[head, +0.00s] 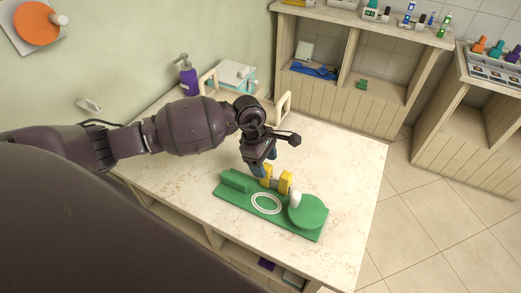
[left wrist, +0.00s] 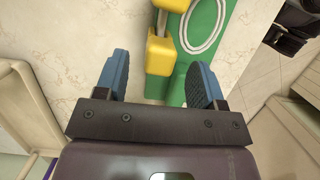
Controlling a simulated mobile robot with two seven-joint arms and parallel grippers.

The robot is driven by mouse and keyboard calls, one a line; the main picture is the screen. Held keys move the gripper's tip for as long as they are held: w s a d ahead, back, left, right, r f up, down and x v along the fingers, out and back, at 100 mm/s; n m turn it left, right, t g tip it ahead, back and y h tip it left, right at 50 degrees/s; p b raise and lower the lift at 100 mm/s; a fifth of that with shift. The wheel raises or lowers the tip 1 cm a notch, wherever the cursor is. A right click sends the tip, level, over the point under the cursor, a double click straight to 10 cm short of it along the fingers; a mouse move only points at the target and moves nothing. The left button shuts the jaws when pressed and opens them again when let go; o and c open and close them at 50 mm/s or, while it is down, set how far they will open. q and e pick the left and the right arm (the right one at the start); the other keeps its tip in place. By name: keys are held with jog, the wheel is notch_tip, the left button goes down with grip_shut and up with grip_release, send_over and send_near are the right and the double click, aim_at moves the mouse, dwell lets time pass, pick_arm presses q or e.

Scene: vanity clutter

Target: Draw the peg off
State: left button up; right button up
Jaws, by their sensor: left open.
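A green board (head: 233,202) lies on the marble counter. On it sits a piece with two yellow blocks (head: 285,183) joined by a grey bar; one yellow block (left wrist: 160,56) also shows in the left wrist view. A short white peg (head: 295,200) stands at the edge of a round green disc (head: 312,211) on the board's right part. I cannot tell whether the task's peg is this or the grey bar. My left gripper (left wrist: 158,82) is open, its blue fingers pointing at the near yellow block, with nothing clearly held. My right gripper is not seen.
A white oval ring (head: 267,204) lies on the board, and a green block (head: 235,181) at its left end. Behind my left arm are a purple pump bottle (head: 187,76) and a box of items (head: 235,74). The counter (head: 345,170) is clear right of the board.

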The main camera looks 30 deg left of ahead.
pick_arm(q)
jog(key=x, duration=0.3)
jog(key=shift+d+f, duration=0.1)
jog(key=shift+f, duration=0.1)
jog(key=shift+d+f, duration=0.15)
jog(key=shift+f, duration=0.4)
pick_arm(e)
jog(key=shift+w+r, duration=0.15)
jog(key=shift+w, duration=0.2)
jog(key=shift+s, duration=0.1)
